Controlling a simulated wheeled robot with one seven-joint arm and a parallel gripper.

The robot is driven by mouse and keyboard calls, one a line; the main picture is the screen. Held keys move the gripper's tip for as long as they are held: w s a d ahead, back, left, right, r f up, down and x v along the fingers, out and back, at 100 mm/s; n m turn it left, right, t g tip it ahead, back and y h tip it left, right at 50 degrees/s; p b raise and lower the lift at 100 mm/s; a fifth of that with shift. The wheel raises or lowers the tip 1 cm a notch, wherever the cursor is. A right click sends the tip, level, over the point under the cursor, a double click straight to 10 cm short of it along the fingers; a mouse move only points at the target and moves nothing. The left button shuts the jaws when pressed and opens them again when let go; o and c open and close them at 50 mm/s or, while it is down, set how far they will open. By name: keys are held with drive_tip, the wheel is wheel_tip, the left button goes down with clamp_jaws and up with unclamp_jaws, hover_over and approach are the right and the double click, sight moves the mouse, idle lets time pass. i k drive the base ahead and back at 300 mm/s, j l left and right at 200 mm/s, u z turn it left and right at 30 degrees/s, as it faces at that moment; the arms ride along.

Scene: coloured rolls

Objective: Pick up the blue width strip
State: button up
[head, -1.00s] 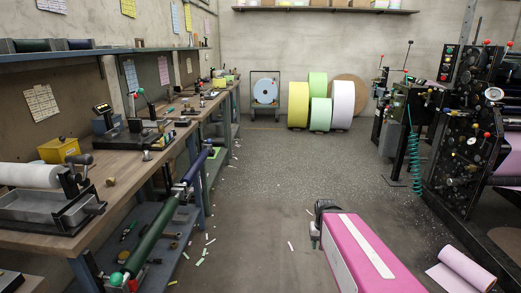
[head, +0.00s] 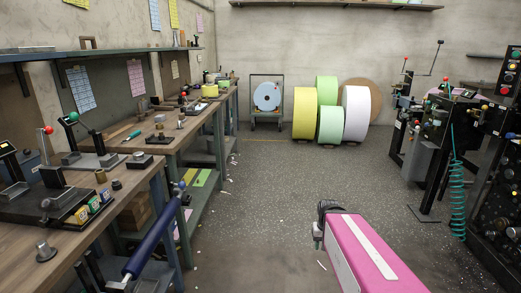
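I cannot make out a blue width strip for certain in the head view. A light-blue roll (head: 267,97) stands upright in a small frame against the back wall. A pale-blue printed sheet (head: 81,88) hangs on the dark panel above the left bench. A dark-blue roller (head: 155,235) lies at a slant beside the left bench. My pink arm with a white stripe fills the lower middle right, with a dark joint at its far end. My gripper's fingers are not visible.
The left workbench (head: 190,131) carries tools and fixtures and runs toward the back wall. Yellow (head: 304,112), green (head: 331,123) and white (head: 355,112) rolls stand at the back. A dark machine (head: 495,180) stands at right. The middle floor (head: 280,180) is mostly clear, with small paper scraps.

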sight(200, 106)
drive_tip(key=i+l+u, duration=0.1)
drive_tip(key=i, duration=1.7)
drive_tip(key=i+u, duration=0.2)
drive_tip(key=i, duration=0.35)
drive_tip(key=i+u, duration=0.25)
drive_tip(key=i, duration=0.25)
drive_tip(key=i+l+u, duration=0.2)
drive_tip(key=i, duration=0.3)
